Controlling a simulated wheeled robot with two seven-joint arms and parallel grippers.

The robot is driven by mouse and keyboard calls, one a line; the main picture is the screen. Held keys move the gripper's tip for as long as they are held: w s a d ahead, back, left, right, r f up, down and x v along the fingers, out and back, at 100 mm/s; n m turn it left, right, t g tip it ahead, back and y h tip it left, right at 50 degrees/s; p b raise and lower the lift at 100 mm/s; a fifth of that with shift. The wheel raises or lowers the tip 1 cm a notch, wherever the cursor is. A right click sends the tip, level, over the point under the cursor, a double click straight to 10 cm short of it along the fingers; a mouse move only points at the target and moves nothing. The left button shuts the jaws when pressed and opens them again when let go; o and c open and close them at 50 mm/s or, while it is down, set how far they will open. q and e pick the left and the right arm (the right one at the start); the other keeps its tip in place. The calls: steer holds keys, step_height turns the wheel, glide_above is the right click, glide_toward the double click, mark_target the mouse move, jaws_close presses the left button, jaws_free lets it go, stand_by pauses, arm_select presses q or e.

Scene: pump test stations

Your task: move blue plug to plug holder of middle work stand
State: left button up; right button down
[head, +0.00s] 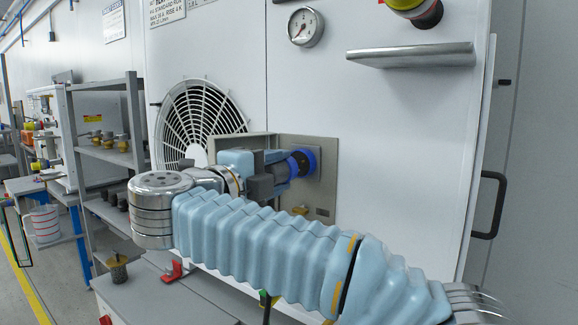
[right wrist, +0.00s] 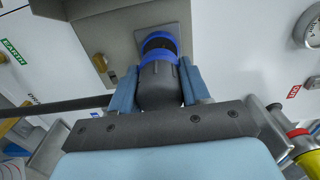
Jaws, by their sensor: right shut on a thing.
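The blue plug (head: 301,163) has a bright blue ring and a dark grey body. It sits against a grey metal plate (head: 322,153) on the front of a white cabinet. My right gripper (head: 285,168) is shut on the plug's dark body, coming from the left in the head view. In the right wrist view the plug (right wrist: 158,80) stands between the two light blue fingers (right wrist: 158,88), its blue end at the plate. Whether it is seated in a socket there is hidden. My left gripper is not in view. I cannot make out a plug holder.
The white cabinet (head: 400,130) has a fan grille (head: 200,118), a gauge (head: 305,27), a jutting grey shelf (head: 412,55) and a black handle (head: 489,205). A grey shelf rack (head: 105,150) stands left, with other stations beyond it. A red clip-like part (head: 172,271) lies below my arm.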

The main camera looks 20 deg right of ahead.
steer(key=shift+v, duration=1.15)
steer(key=shift+s, duration=0.1)
